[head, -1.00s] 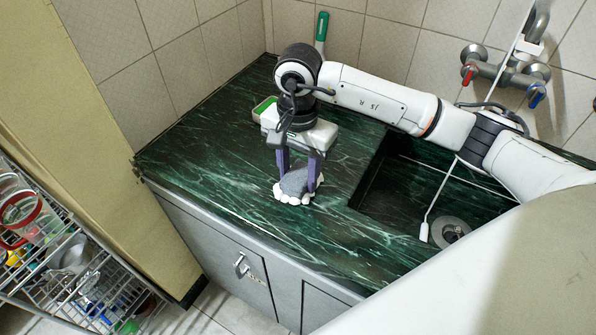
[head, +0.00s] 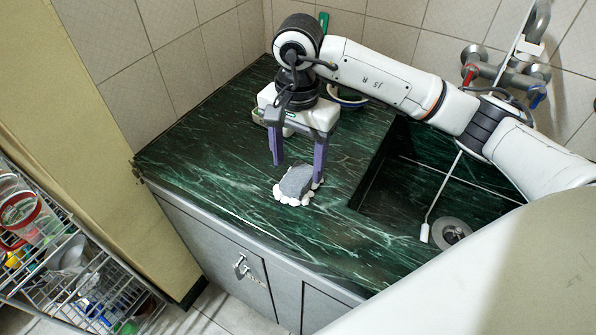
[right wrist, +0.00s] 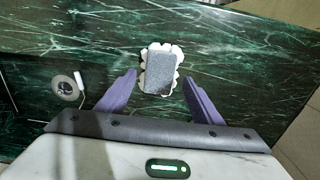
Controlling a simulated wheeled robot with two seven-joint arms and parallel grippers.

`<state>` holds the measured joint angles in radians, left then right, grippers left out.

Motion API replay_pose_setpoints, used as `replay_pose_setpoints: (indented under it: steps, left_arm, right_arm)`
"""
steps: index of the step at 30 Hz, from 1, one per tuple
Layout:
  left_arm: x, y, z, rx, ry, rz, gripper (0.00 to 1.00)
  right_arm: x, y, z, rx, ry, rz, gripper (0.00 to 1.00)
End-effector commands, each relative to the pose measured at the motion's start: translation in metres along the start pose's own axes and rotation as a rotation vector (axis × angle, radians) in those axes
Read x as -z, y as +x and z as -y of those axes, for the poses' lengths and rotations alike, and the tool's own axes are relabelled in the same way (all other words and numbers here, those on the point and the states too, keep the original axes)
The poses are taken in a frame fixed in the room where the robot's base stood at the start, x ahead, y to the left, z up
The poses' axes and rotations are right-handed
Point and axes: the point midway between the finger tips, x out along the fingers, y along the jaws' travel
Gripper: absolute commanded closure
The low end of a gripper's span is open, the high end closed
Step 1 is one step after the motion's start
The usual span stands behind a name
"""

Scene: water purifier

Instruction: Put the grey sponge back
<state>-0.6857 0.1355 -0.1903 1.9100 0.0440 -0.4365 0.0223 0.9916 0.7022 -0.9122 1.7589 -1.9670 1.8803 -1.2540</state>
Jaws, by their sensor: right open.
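The grey sponge (head: 296,181) rests on a white scalloped holder (head: 282,196) near the front edge of the green marble counter. In the right wrist view the sponge (right wrist: 158,72) lies flat on the holder (right wrist: 178,53), whose white lobes show around it. My right gripper (head: 298,172) is open and empty, its two purple fingers pointing down just behind and above the sponge. In the right wrist view my right gripper (right wrist: 158,87) has its fingers spread on either side, apart from the sponge. My left gripper is not in view.
The sink basin with its drain (head: 449,231) lies to the right. Taps (head: 505,72) are on the wall behind it. A bowl-like item (head: 347,100) sits behind my right gripper. A wire rack (head: 75,265) stands at lower left. The counter left of the sponge is clear.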

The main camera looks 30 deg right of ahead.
Motion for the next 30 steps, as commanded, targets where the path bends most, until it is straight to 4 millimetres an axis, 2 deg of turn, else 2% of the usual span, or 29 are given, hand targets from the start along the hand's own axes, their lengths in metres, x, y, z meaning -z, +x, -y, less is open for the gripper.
replay_pose_setpoints:
  steps: [1, 6, 9, 13, 26, 29, 30]
  left_arm:
    - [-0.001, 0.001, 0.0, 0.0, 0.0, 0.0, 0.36]
    - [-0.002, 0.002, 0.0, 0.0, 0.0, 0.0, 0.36]
    - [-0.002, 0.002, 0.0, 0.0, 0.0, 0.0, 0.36]
    - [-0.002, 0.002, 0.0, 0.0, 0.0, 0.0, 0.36]
    - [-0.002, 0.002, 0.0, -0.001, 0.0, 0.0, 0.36]
    - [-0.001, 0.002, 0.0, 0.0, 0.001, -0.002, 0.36]
    - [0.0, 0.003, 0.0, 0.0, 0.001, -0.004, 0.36]
  right_arm:
    - [0.001, -0.013, 0.001, 0.005, 0.0, -0.003, 0.4]
    - [0.001, -0.047, 0.001, 0.003, 0.0, -0.003, 0.4]
    - [0.001, -0.062, 0.001, 0.002, 0.0, -0.002, 0.4]
    - [0.0, -0.074, 0.0, 0.0, 0.0, -0.001, 0.4]
    - [-0.005, -0.074, 0.001, 0.001, -0.001, 0.019, 0.4]
    - [-0.034, -0.058, 0.007, 0.018, 0.001, 0.127, 0.4]
    - [-0.056, -0.048, 0.011, 0.029, 0.008, 0.21, 0.4]
